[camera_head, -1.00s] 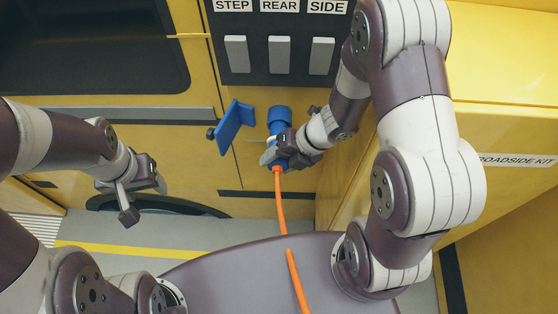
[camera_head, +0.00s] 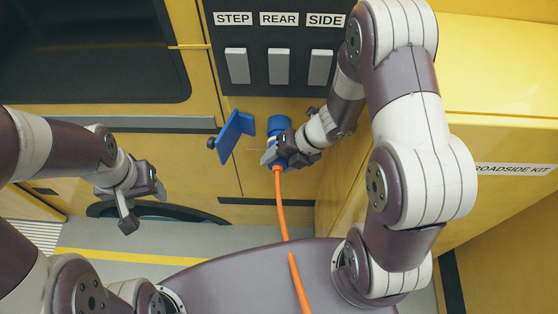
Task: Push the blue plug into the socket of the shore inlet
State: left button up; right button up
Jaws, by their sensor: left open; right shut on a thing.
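The shore inlet (camera_head: 278,121) is a blue round socket on the yellow wall below the switch panel. Its blue flap (camera_head: 236,132) stands open to its left. My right gripper (camera_head: 280,152) is shut on the blue plug (camera_head: 280,164), just below the inlet. The plug is mostly hidden by the fingers and is in line with the inlet. It is at or against the socket mouth; how deep it sits I cannot tell. An orange cable (camera_head: 281,205) hangs from the plug. My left gripper (camera_head: 140,207) is open and empty, away to the left.
A dark panel with STEP, REAR and SIDE switches (camera_head: 279,68) is above the inlet. A yellow box marked ROADSIDE KIT (camera_head: 500,120) stands close on the right. The cable runs down over my base. Grey floor with a yellow stripe (camera_head: 130,257) lies below left.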

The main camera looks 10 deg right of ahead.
pick_arm(q)
jog(key=shift+r+p, duration=0.35)
pick_arm(e)
jog(key=shift+w+d, duration=0.2)
jog(key=shift+w, duration=0.4)
jog(key=o, duration=1.4)
jog(key=shift+c, duration=0.2)
